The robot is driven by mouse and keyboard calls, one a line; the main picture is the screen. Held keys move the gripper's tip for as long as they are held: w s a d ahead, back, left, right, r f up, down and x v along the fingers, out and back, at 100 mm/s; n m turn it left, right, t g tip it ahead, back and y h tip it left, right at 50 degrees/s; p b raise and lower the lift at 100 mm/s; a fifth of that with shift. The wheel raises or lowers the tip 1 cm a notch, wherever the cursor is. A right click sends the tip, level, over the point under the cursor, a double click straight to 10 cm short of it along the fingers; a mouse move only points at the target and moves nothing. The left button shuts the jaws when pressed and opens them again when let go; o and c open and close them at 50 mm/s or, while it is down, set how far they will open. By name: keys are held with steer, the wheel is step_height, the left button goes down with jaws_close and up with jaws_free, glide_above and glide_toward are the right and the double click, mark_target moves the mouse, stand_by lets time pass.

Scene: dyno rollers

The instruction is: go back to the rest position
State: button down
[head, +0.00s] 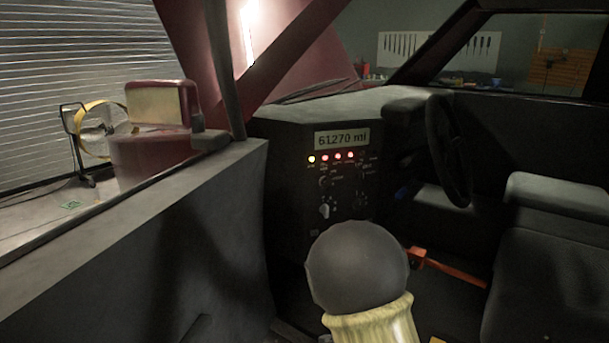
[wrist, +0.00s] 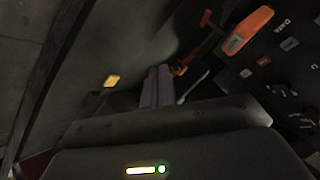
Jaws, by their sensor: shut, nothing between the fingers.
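In the wrist view my gripper (wrist: 157,88) shows as two greyish fingers side by side, shut with nothing between them. An orange lever (wrist: 245,32) on a dark panel lies beyond them to the upper right, apart from the fingertips in the picture. The head view does not show my gripper clearly. A dark rounded part and a pale yellow sleeve, which look like my arm, fill its lower middle. An orange bar (head: 450,268) shows to the right of them, low in the car.
The dark dashboard panel (head: 340,175) has a mileage display (head: 342,139), lit lamps and knobs. A steering wheel (head: 449,150) and dark seat (head: 545,275) are at right. The car door (head: 150,245) walls the left side. A small yellow patch (wrist: 111,81) shows in the wrist view.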

steer(key=s+r+n+g+y+p, duration=0.15)
steer(key=s+r+n+g, duration=0.25)
steer(key=s+n, duration=0.5)
steer(key=s+r+n+g+y+p, duration=0.1)
steer(key=s+r+n+g+y, duration=0.2)
steer(key=s, duration=1)
step_height(320, 180, up, 38)
steer(key=n+p, duration=0.1)
steer(key=p, duration=3.7)
steer(key=shift+w+a+h, duration=0.15)
steer(key=shift+a+h, duration=0.15)
steer(key=shift+h, duration=0.05)
